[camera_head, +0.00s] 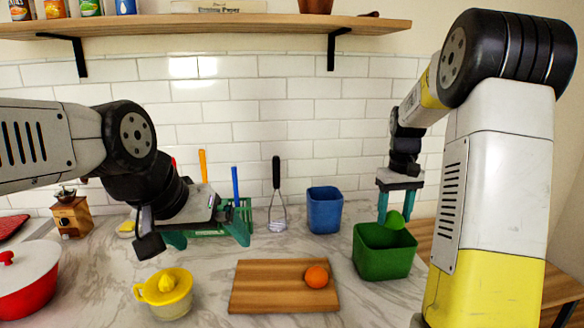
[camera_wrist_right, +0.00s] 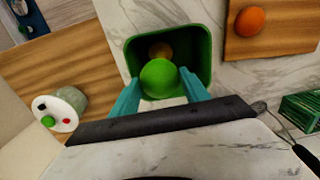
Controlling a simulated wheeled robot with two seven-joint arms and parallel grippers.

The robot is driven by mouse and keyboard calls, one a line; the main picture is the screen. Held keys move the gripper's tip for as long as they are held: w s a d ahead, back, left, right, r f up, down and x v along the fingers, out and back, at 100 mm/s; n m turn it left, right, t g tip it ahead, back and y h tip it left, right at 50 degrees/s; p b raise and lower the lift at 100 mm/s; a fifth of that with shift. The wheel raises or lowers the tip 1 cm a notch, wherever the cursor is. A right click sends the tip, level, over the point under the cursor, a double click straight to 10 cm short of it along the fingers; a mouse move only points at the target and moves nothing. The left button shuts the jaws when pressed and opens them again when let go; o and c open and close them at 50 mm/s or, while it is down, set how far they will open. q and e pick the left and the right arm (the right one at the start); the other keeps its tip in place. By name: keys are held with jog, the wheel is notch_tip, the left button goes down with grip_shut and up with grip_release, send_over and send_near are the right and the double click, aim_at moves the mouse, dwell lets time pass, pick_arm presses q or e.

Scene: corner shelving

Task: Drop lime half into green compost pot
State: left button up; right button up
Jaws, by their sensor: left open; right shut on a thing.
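The green lime half (camera_head: 394,220) is held between the teal fingers of my right gripper (camera_head: 396,208), at the mouth of the green compost pot (camera_head: 384,258). In the right wrist view the lime half (camera_wrist_right: 159,78) sits between the fingertips of my right gripper (camera_wrist_right: 160,92), in front of the pot opening. The pot (camera_wrist_right: 203,45) has a brownish round thing (camera_wrist_right: 161,50) inside, partly hidden by the lime. My left gripper (camera_head: 207,238) is open and empty above the counter, left of the cutting board.
A wooden cutting board (camera_head: 255,288) with an orange (camera_head: 317,276) lies left of the pot. A blue pot (camera_head: 325,212) stands behind. A yellow juicer (camera_head: 166,293), a red pot (camera_head: 28,282) and a green rack (camera_head: 243,212) are further left. A wall shelf (camera_head: 210,25) runs above.

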jog(key=shift+f, duration=1.95)
jog(key=o, duration=1.4)
notch_tip(320, 180, up, 7)
jog(key=shift+f, duration=0.1)
jog(key=shift+s+a+r, duration=0.15)
jog(key=shift+r, duration=0.5)
jog(key=s+a+r+t, duration=0.1)
jog(key=s+a+t, duration=0.1)
jog(key=s+a, duration=0.2)
jog(key=s+a+r+t+y, duration=0.1)
jog(key=s+a, duration=0.3)
jog(key=s, duration=0.7)
jog(key=s+a+r+m+t+y, duration=0.1)
jog(key=s+a+r+t, duration=0.1)
jog(key=s, duration=0.5)
jog(key=shift+s+a+r+t, duration=0.2)
jog(key=shift+a+t, duration=0.1)
jog(key=shift+a, duration=0.35)
jog(key=shift+s+a+r+t, duration=0.2)
jog(key=shift+a+t, duration=0.1)
jog(key=shift+a, duration=0.35)
